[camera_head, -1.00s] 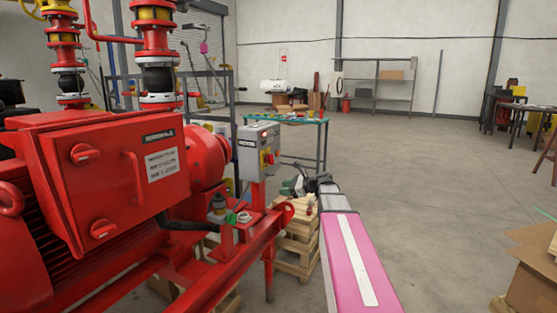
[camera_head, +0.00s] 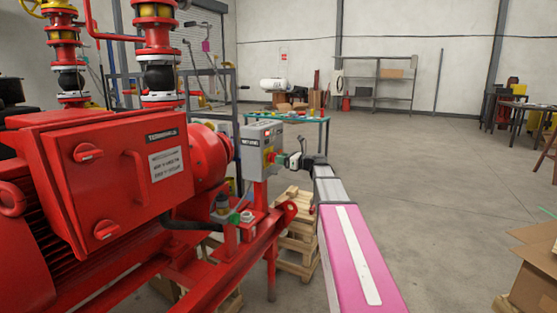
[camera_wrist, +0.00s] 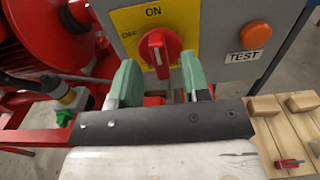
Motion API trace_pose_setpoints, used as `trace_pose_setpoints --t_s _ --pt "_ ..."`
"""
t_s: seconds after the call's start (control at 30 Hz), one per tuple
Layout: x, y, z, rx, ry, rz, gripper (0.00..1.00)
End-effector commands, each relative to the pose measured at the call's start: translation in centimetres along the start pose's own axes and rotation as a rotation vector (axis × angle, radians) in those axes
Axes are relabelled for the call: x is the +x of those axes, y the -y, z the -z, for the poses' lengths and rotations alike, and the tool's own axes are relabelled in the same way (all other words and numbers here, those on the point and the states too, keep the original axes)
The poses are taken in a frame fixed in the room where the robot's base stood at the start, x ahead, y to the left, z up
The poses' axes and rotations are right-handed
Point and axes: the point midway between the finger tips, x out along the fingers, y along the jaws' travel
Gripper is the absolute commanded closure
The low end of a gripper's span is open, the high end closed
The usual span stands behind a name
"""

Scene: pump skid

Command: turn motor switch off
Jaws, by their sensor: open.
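The motor switch is a red rotary knob (camera_wrist: 158,50) with a white pointer line on a yellow plate (camera_wrist: 128,22) marked ON at the top and OFF at the left. In the wrist view its pointer looks roughly upright, toward ON. It sits on a grey switch box (camera_head: 258,150), seen at an angle in the head view. My gripper (camera_wrist: 162,82) is open, with its green fingers just below and to either side of the knob. I see no clear contact. In the head view my gripper (camera_head: 286,160) is at the box's front face.
An orange button (camera_wrist: 254,35) above a TEST label is right of the knob. The red motor terminal box (camera_head: 120,185) and red skid frame (camera_head: 225,270) lie left. Wooden pallets (camera_head: 298,235) stand below. Open floor (camera_head: 430,190) is to the right.

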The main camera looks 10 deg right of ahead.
Motion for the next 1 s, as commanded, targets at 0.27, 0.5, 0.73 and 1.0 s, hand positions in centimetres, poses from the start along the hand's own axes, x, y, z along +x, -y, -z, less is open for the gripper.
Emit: trace_pose_setpoints --t_s 0.27,0.5,0.73,1.0 --pt "1.6 0.0 0.0 -0.001 -0.001 0.001 0.57" --pt "1.6 0.0 0.0 -0.001 -0.001 0.001 0.61" --pt "1.6 0.0 0.0 -0.001 -0.001 0.0 1.0" --pt "1.6 -0.1 0.0 -0.032 -0.001 0.0 1.0"
